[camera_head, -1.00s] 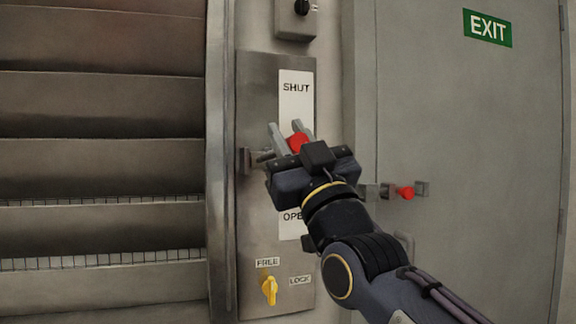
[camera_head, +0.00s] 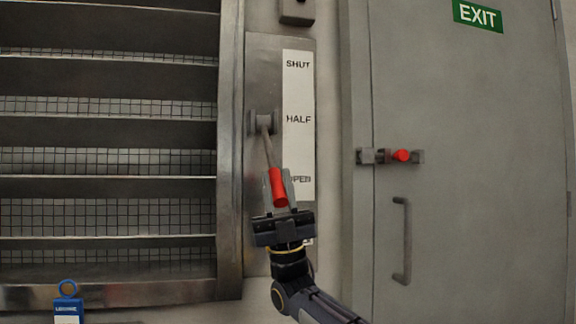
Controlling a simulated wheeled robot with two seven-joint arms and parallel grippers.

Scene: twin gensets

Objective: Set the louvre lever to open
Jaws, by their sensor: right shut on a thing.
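The louvre lever (camera_head: 267,148) is a grey rod on a pivot beside the HALF mark. It slants down to a red grip (camera_head: 278,188), which is beside the OPEN mark. The white scale (camera_head: 298,95) reads SHUT, HALF and OPEN from top to bottom; part of OPEN is covered by my finger. My right gripper (camera_head: 280,190) is shut on the red grip, coming from below. The louvre slats (camera_head: 108,134) on the left stand apart, with mesh showing in the gaps. My left gripper is not in view.
A grey door (camera_head: 470,140) with a red-knobbed bolt (camera_head: 401,156) and a pull handle (camera_head: 402,240) is on the right. A green EXIT sign (camera_head: 478,15) is above. A blue tag or padlock (camera_head: 68,303) is at the lower left.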

